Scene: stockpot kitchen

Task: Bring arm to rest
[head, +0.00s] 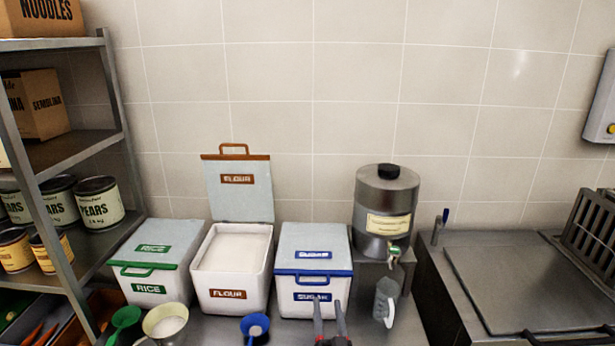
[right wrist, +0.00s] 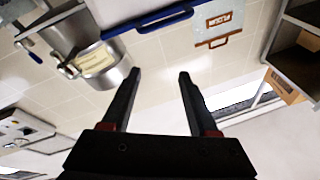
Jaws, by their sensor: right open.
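My right gripper (head: 329,302) is at the bottom of the head view, in front of the sugar bin (head: 312,246). Its two dark fingers stand apart with nothing between them, and the right wrist view also shows them (right wrist: 159,75) spread and empty. I cannot tell whether a finger touches the bin. My left gripper is not in view.
The flour bin (head: 229,283) has its lid raised; the rice bin (head: 148,289) is closed. Green and blue scoops (head: 255,327), a bowl (head: 166,323), a jug (head: 385,300) and a metal dispenser (head: 386,200) stand nearby. Shelving (head: 75,150) is left.

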